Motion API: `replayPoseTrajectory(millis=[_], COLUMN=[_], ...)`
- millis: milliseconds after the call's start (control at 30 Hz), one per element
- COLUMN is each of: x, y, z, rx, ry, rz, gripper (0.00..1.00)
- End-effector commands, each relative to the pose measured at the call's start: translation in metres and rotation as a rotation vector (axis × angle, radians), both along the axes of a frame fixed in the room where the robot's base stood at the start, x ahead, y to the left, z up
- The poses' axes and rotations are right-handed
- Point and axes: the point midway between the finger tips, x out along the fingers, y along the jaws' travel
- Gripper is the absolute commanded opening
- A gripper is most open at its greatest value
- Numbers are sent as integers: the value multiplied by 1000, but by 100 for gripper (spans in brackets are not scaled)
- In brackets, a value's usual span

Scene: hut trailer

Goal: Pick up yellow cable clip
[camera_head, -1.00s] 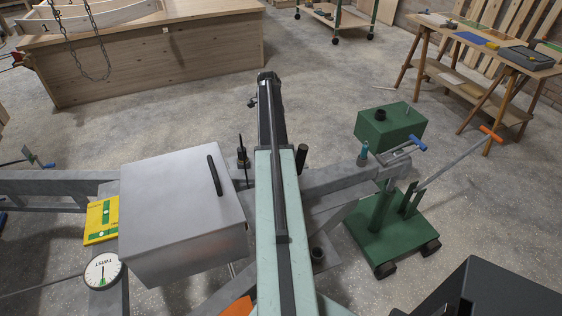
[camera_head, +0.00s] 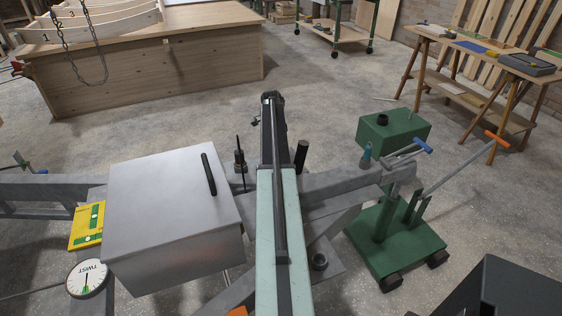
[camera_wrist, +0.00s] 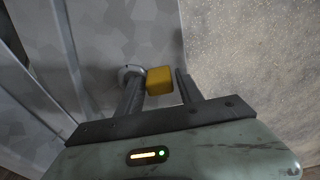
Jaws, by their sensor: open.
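The yellow cable clip (camera_wrist: 160,80) shows in the wrist view as a small yellow block over a grey surface, close to that surface's right edge. My gripper (camera_wrist: 157,75) is open, with one dark finger on each side of the clip. The left finger is very near the clip's left side; I cannot tell whether they touch. A small gap shows on the right. In the head view my arm reaches forward over the grey metal frame, and I cannot make out the clip there.
A large metal box (camera_head: 165,215) with a black handle stands left of my arm. Left of it are a yellow-green panel (camera_head: 87,226) and a round dial (camera_head: 87,278). A green wheeled stand (camera_head: 395,240) is at the right. Open concrete floor lies beyond.

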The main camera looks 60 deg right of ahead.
Motion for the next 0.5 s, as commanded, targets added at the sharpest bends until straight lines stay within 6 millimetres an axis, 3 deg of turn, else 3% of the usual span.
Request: replayPoseTrajectory(millis=[133,167,300,500], x=[0,0,-1,-1], y=[0,0,0,-1], z=[2,2,2,2], rx=[0,0,0,0], ry=[0,0,0,0], rz=[-1,-1,-1,-2], gripper=[44,38,0,0])
